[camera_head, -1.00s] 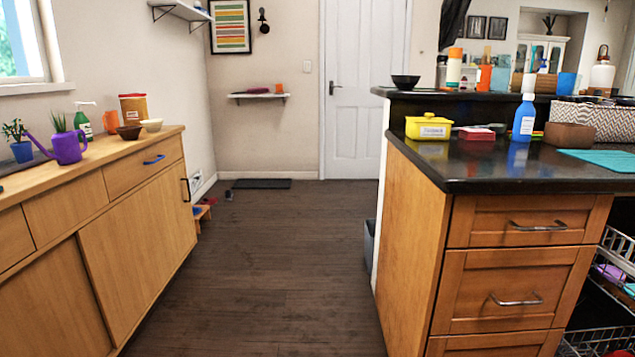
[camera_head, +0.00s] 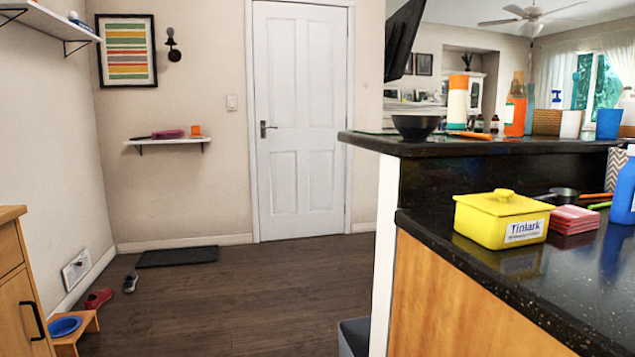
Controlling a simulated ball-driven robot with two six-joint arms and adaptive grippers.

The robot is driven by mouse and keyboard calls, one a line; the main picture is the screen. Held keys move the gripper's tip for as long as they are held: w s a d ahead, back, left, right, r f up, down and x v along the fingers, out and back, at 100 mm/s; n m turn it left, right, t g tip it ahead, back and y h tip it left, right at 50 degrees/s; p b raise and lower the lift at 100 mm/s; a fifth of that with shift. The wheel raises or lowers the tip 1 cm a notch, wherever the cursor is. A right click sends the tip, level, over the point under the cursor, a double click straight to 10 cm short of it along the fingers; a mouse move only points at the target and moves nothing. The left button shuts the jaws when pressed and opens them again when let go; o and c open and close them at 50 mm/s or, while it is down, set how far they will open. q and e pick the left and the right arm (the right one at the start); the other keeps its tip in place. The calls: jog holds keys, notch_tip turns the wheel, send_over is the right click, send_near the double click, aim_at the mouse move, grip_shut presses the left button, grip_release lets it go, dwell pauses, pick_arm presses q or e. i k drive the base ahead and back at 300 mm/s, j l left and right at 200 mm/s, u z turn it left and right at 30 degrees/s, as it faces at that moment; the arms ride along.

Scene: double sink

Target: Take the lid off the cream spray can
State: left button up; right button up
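A cream-white can with an orange top (camera_head: 457,103) stands upright on the raised black ledge (camera_head: 380,147) right of centre. It looks like the cream spray can, but I cannot read a label on it. Its orange top is in place. An orange bottle (camera_head: 515,108) stands to its right and a black bowl (camera_head: 416,127) to its left. A flat orange item (camera_head: 470,135) lies at its foot. Neither of my grippers is in view.
The lower black counter (camera_head: 520,285) holds a yellow lidded box (camera_head: 492,228), red napkins (camera_head: 574,220) and a blue bottle (camera_head: 625,190). A grey bin (camera_head: 354,337) stands by the counter's end. Shoes (camera_head: 99,299) and a small wooden stool (camera_head: 88,325) are at left. The middle floor is clear.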

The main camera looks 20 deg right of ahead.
aim_at(462, 81)
jog(key=i, duration=1.2)
jog(key=i+j+z, duration=0.1)
jog(key=i, duration=1.1)
jog(key=i+z, duration=0.1)
jog(key=z, duration=0.8)
jog(key=i+j+z, duration=0.1)
jog(key=z, duration=0.4)
jog(key=j+z, duration=0.1)
jog(key=z, duration=0.35)
jog(key=i+j+z, duration=0.1)
jog(key=z, duration=0.35)
